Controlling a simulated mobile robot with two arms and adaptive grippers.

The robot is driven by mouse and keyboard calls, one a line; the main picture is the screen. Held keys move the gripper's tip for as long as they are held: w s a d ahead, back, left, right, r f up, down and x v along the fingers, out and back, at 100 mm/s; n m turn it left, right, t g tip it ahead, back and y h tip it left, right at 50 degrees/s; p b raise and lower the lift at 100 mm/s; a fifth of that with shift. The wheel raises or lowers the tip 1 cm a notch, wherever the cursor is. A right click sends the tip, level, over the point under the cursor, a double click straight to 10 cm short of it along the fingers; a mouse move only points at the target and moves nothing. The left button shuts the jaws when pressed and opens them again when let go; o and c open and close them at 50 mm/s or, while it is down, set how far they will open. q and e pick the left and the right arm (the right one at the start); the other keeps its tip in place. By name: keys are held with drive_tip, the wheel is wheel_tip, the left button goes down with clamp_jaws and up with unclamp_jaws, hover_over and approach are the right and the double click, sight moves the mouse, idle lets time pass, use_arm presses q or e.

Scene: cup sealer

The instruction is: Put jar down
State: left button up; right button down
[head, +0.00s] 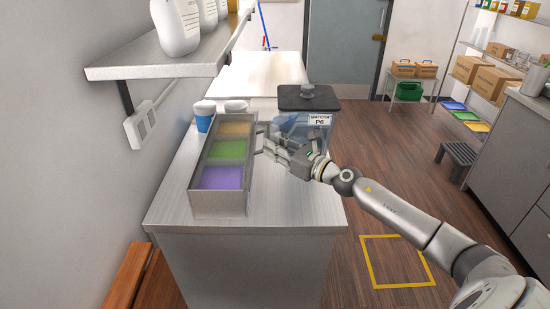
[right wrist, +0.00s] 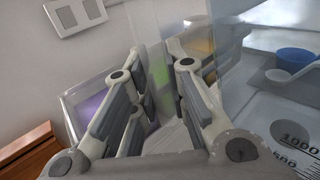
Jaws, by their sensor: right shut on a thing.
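The jar (head: 309,98) is a clear container with a dark lid and a white label reading MATCHA P6. It is at the right side of the steel counter in the head view. Its clear, marked wall (right wrist: 290,135) fills the right of the right wrist view. My right gripper (head: 268,143) is at the jar's near left side, fingers pointing left. In the right wrist view, a clear upright part of the jar passes between its fingers (right wrist: 157,80), and it is shut on the jar. Whether the jar's base touches the counter is hidden. My left gripper is not in view.
A steel tray (head: 220,200) with orange, green and purple compartments lies just left of the gripper. Two cups (head: 203,118) stand behind it. A shelf (head: 160,68) with white bottles overhangs the left. The counter's front right (head: 290,205) is clear; its right edge is near.

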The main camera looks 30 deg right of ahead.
drive_tip(key=shift+f, duration=1.35)
drive_tip(key=c, duration=1.9)
unclamp_jaws()
drive_tip(key=shift+f, duration=0.35)
drive_tip(key=o, duration=0.5)
drive_tip(key=shift+r, duration=0.1)
drive_tip(key=shift+c, duration=0.2)
drive_tip(key=shift+s+d, duration=0.1)
drive_tip(key=shift+s, duration=0.3)
drive_tip(key=b+v, duration=0.4)
drive_tip(key=v, duration=0.7)
